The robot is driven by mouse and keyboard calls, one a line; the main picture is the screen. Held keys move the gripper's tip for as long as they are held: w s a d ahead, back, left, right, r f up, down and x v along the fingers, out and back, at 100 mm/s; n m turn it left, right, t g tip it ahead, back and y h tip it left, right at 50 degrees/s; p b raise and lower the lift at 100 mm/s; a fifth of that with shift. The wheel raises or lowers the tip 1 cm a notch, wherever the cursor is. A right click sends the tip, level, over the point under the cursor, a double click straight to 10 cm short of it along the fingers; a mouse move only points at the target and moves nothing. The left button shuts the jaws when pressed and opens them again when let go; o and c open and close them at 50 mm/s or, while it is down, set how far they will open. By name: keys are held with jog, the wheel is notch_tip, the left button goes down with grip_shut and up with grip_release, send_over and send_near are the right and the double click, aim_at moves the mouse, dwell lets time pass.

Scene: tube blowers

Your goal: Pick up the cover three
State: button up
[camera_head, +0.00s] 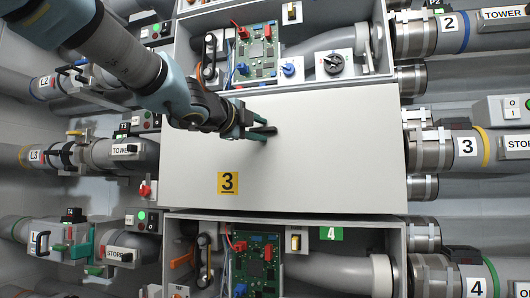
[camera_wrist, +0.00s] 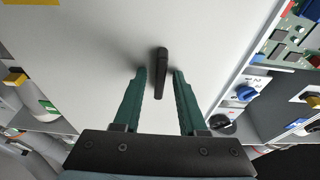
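Cover three (camera_head: 300,165) is a large light-grey panel with a yellow "3" label (camera_head: 228,183) at its lower left. It sits over the middle box and hides what is inside. It also fills the middle of the wrist view (camera_wrist: 95,75). A black bar handle (camera_wrist: 160,72) stands out from the cover. My gripper (camera_head: 262,130) is at the handle, near the cover's upper middle. In the wrist view its two green fingers (camera_wrist: 159,72) are apart, one on each side of the handle, with gaps between them and it.
An open box above holds a green circuit board (camera_head: 256,52) and a black knob (camera_head: 334,63). Another open box below holds a second board (camera_head: 256,268) and a green "4" label (camera_head: 331,233). Grey pipes and valves line both sides.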

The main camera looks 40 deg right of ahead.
grip_shut()
dwell(1.1)
